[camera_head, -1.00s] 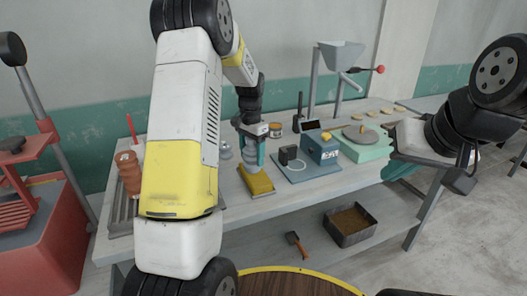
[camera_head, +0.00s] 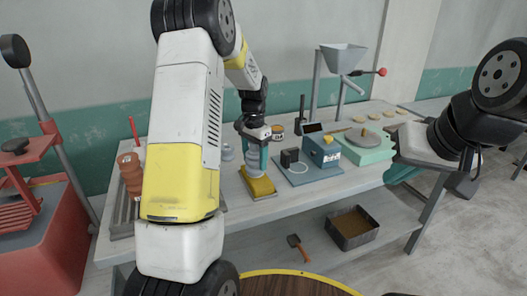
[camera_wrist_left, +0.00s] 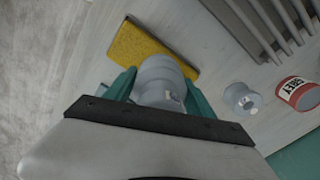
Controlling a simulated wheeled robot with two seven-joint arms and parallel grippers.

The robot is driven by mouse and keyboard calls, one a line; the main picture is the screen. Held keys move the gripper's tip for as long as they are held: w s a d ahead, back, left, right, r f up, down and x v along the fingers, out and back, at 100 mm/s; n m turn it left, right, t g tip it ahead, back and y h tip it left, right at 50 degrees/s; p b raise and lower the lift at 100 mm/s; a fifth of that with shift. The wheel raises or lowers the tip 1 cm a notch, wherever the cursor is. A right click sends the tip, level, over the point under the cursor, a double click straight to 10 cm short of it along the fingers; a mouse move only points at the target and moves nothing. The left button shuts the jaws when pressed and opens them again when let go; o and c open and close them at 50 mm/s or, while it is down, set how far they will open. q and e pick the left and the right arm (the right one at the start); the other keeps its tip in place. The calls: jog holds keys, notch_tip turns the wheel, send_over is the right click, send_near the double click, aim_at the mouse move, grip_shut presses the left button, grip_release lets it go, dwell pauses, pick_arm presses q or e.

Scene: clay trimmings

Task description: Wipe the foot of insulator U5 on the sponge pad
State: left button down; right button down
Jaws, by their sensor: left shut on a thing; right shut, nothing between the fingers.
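My left gripper (camera_head: 257,151) is shut on a grey ribbed insulator (camera_head: 254,162), held upright. I cannot read a U5 mark on it. Its lower end is at the yellow sponge pad (camera_head: 263,190) on the bench; I cannot tell whether it touches. In the left wrist view, the gripper's teal fingers (camera_wrist_left: 158,92) flank the insulator (camera_wrist_left: 160,72), whose far end overlaps the edge of the sponge pad (camera_wrist_left: 135,45). The insulator's foot is hidden there. My right gripper (camera_head: 400,174) is shut and empty by the bench's right front edge.
Another grey insulator (camera_wrist_left: 241,98) stands near a red-and-white can (camera_wrist_left: 298,93) and a slatted rack (camera_wrist_left: 262,25).

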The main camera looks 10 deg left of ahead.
pick_arm(q)
jog(key=shift+s+d, duration=0.75)
jog(key=shift+s, duration=0.35)
jog(key=shift+s+d, duration=0.75)
jog(key=shift+s, duration=0.3)
jog(key=shift+w+a, duration=0.75)
jog(key=shift+w, duration=0.35)
jog(key=shift+w+a, duration=0.8)
jog(key=shift+w, duration=0.35)
jog(key=shift+w+a, duration=0.75)
jog(key=shift+w, duration=0.35)
dwell(0.3)
jog(key=shift+r, duration=0.1)
jog(key=shift+r, duration=3.45)
